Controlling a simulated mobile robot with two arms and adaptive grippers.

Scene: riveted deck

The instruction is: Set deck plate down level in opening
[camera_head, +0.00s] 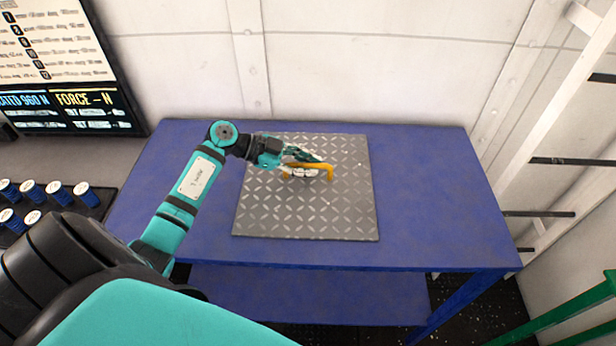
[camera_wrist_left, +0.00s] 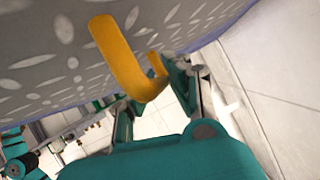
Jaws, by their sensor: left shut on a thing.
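The deck plate (camera_head: 305,212) is a grey square sheet with a raised tread pattern. In the head view it appears flat over the blue table; I cannot tell whether it rests on the table or is slightly above it. A yellow handle (camera_head: 330,173) stands up from its middle. My left gripper (camera_head: 308,165) is shut on this handle. In the left wrist view the handle (camera_wrist_left: 118,62) shows between the fingers, with the plate (camera_wrist_left: 40,70) behind it. No opening shows in either view. My right gripper is out of view.
The blue table (camera_head: 425,215) has bare top on both sides of the plate and a lower shelf (camera_head: 310,292). Several blue-sided cylinders (camera_head: 60,193) stand at the left. A display board (camera_head: 62,65) hangs at upper left. A white ladder-like frame (camera_head: 548,125) stands at the right.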

